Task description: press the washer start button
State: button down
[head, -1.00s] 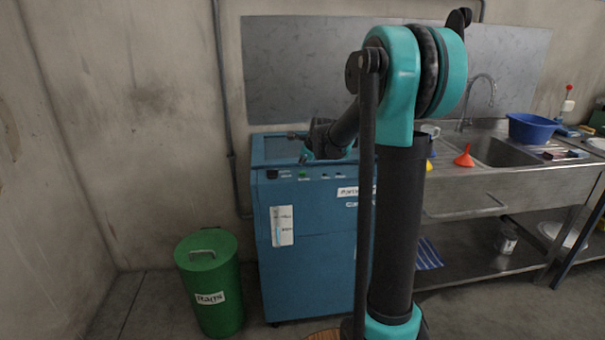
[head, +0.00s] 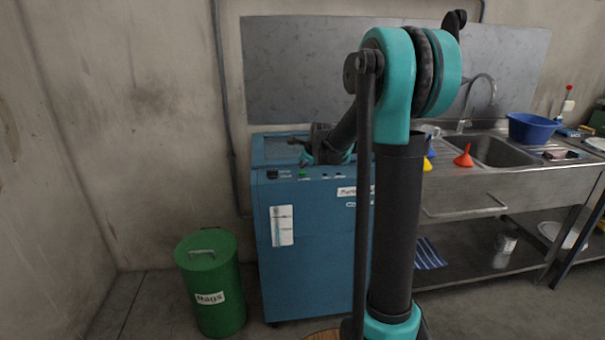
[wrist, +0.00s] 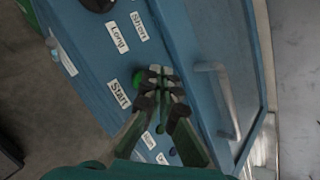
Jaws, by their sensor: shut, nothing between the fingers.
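The blue washer (head: 300,235) stands against the back wall, with a row of controls along its upper front edge. Its green start button (head: 303,175) also shows in the wrist view (wrist: 137,79), beside a white "Start" label (wrist: 118,94). My gripper (wrist: 160,75) is shut and empty. In the wrist view its fingertips lie just right of the green button and cover part of its surroundings; I cannot tell whether they touch it.
A black knob (wrist: 97,3) with "Long" and "Short" labels sits farther along the panel. A metal handle (wrist: 217,98) is on the washer top. A green rags bin (head: 210,285) stands left of the washer. A steel sink (head: 500,150) with a blue basin is at right.

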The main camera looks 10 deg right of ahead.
aim_at(303, 173)
jog(key=shift+f, duration=0.15)
dwell(0.6)
jog(key=shift+f, duration=0.25)
jog(key=shift+f, duration=0.45)
dwell(0.8)
jog(key=shift+r, duration=0.85)
jog(key=shift+r, duration=2.55)
